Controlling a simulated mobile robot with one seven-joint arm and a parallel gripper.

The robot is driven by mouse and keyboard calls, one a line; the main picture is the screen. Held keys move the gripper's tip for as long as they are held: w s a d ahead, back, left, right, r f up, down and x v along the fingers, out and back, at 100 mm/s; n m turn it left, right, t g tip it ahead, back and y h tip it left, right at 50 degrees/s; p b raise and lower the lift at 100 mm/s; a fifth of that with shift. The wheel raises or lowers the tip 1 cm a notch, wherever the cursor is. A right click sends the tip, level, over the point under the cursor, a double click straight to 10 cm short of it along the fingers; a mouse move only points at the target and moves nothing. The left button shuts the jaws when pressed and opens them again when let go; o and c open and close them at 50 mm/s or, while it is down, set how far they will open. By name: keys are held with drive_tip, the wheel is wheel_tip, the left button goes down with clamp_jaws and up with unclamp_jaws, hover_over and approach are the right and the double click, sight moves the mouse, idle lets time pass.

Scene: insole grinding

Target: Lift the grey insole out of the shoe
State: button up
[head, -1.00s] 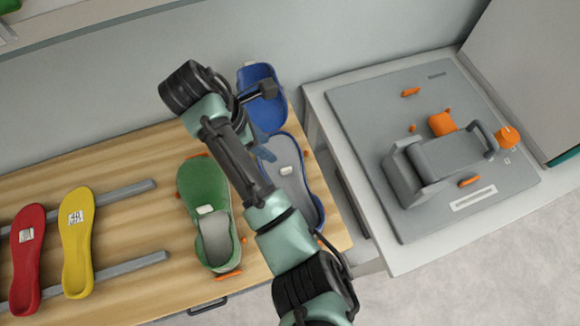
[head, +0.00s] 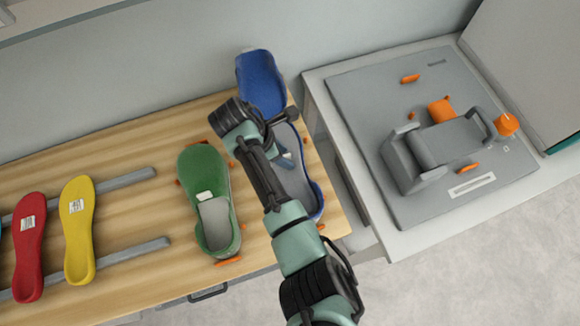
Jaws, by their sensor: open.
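A blue shoe (head: 261,80) lies at the right end of the wooden bench, toe toward the wall. The grey insole (head: 303,193) lies inside its blue rim, partly covered by my arm. My gripper (head: 288,162) is over the middle of this insole, largely hidden behind my wrist. A bit of its bluish fingers shows, and the jaws are open. I cannot tell whether the fingers touch the insole. A green shoe (head: 195,172) stands to the left, with a grey inner surface at its heel and a white label.
Red (head: 29,250) and yellow (head: 77,230) soles lie across grey rails at the left. Small orange pieces sit around the shoes. A grey machine (head: 432,150) stands on a separate table at the right, beyond a gap. The wall is close behind.

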drive_tip(key=shift+c, duration=0.3)
clamp_jaws()
drive_tip(key=shift+r, duration=0.1)
